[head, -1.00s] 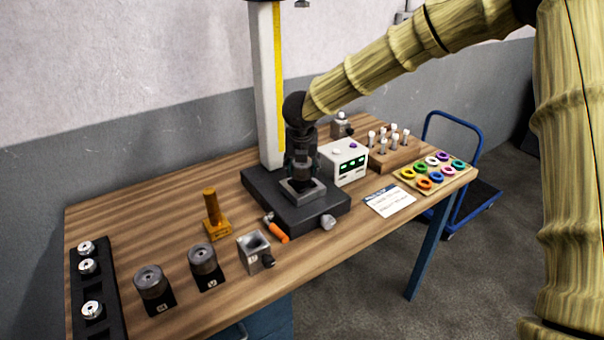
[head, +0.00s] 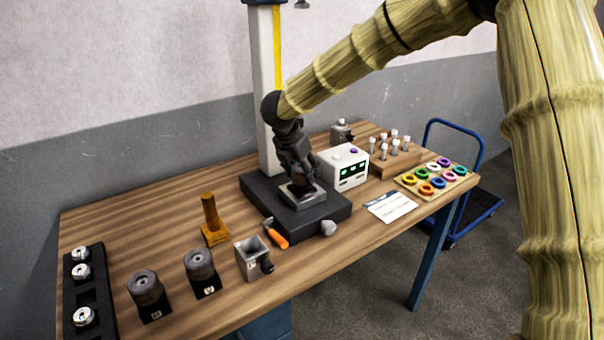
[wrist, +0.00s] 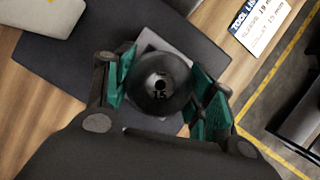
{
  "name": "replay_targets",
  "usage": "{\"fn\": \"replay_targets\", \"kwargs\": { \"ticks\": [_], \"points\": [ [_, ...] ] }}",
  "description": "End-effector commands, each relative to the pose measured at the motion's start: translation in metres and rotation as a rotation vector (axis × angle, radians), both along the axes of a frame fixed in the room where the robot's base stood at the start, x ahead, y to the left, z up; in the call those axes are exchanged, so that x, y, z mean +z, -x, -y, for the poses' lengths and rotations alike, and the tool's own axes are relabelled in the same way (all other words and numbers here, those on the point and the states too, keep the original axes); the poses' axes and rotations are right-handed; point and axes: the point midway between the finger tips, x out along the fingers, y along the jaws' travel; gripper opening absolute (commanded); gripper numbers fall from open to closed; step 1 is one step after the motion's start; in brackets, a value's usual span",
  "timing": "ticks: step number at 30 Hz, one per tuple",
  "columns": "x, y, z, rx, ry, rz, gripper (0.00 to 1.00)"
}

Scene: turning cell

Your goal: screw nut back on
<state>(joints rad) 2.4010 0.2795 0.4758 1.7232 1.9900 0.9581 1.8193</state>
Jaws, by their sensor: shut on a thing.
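My gripper (head: 299,182) is over the pale square block (head: 313,197) on the black base of the tall column stand. In the wrist view, its green finger pads (wrist: 163,88) sit on either side of a dark round piece (wrist: 160,68). The piece is marked 15 and has a small hole in its top; I cannot tell for certain that it is the nut. The gripper is shut on it. The square block shows behind the piece in the wrist view (wrist: 147,42). The contact between piece and block, and any thread, are hidden.
The black base (head: 257,190) has a white box with green displays (head: 343,166) beside it. A ring tray (head: 462,177) and card (head: 390,206) lie right.

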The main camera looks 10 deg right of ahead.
Motion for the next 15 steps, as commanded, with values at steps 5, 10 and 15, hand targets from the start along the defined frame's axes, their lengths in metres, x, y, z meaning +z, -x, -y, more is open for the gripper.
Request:
{"fn": "replay_targets", "kwargs": {
  "ticks": [5, 10, 15],
  "points": [
    [0.0004, -0.0010, 0.0002, -0.221, 0.001, 0.002, 0.27],
    [0.0009, -0.0007, 0.0007, -0.355, 0.002, 0.001, 0.27],
    [0.0011, -0.0004, 0.0008, -0.374, 0.000, 0.002, 0.27]
  ]
}}
